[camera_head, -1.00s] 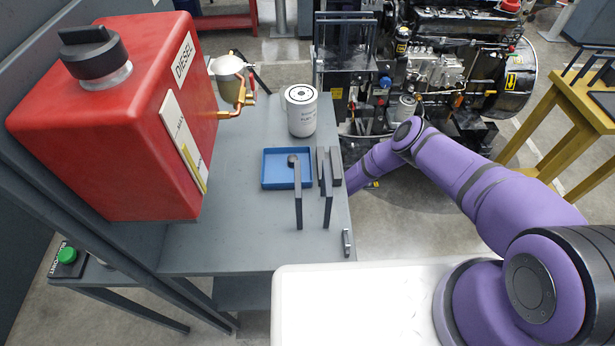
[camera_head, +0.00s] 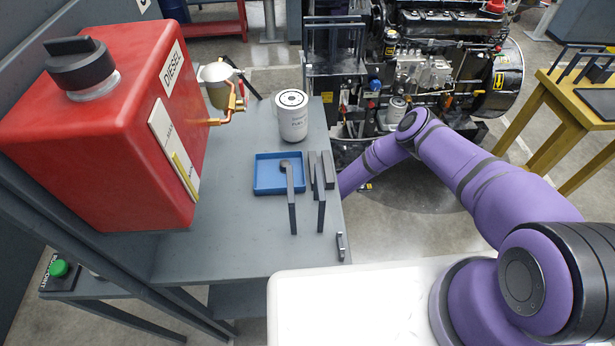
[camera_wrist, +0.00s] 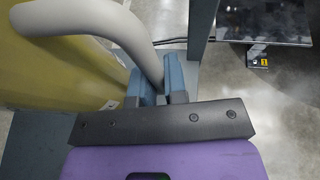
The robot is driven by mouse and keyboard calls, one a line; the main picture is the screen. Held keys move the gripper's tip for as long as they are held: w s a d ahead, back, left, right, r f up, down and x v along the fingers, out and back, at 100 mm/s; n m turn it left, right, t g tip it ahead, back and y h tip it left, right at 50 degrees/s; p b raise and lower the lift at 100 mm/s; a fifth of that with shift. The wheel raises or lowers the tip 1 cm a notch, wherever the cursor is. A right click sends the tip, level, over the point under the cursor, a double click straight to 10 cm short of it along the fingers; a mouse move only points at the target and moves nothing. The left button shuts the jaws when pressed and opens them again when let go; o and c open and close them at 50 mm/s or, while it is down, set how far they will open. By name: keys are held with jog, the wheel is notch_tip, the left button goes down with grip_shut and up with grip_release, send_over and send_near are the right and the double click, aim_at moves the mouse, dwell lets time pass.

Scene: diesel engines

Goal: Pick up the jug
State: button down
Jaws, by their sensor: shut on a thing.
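The jug (camera_wrist: 55,75) fills the left of the wrist view. It has a dull yellow body and a pale grey curved handle (camera_wrist: 115,22). My gripper (camera_wrist: 160,80) has blue fingers on both sides of the lower part of this handle and is shut on it. The rest of the jug is cut off by the picture's edge. In the head view the jug and my gripper are hidden; my purple forearm goes down behind the right edge of the bench.
A grey bench (camera_head: 235,235) carries a red diesel tank (camera_head: 110,140), a white filter (camera_head: 292,118) and a blue tray (camera_head: 268,180). An engine (camera_head: 425,75) stands behind my arm. A yellow table (camera_head: 570,105) is at the right. Floor between is open.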

jog(key=s+d+r, duration=0.1)
jog(key=s+d, duration=0.8)
jog(key=d, duration=0.1)
jog(key=shift+s+d+r, duration=0.25)
jog(key=shift+s+d, duration=0.1)
jog(key=shift+s, duration=0.05)
dwell(0.5)
jog(key=shift+s+d, duration=0.1)
